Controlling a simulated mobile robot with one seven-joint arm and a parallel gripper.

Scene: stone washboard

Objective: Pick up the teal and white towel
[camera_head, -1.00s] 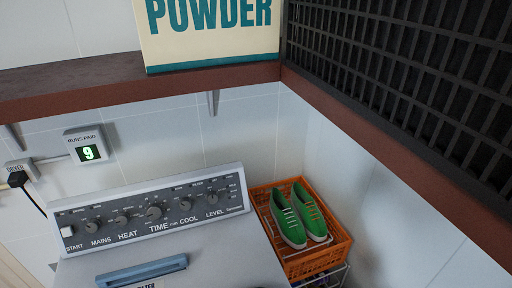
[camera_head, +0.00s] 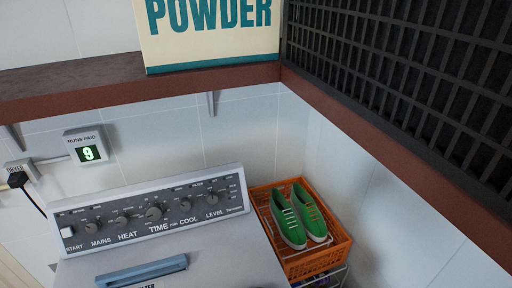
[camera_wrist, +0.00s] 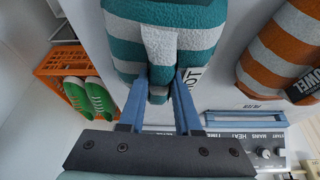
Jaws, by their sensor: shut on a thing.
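The teal and white striped towel (camera_wrist: 205,14) fills the top middle of the wrist view. My gripper (camera_wrist: 160,80) is shut on a fold of this towel, with a blue finger on each side of the pinched cloth. The towel's far end is cut off by the top of the view. Neither the towel nor my gripper shows in the head view.
An orange and white striped towel (camera_wrist: 284,38) lies to the right on the white machine top. The dryer panel (camera_head: 155,212) has knobs. An orange crate (camera_head: 327,257) with green shoes (camera_head: 289,222) stands right of it. A shelf (camera_head: 100,90) holds a powder box (camera_head: 210,30).

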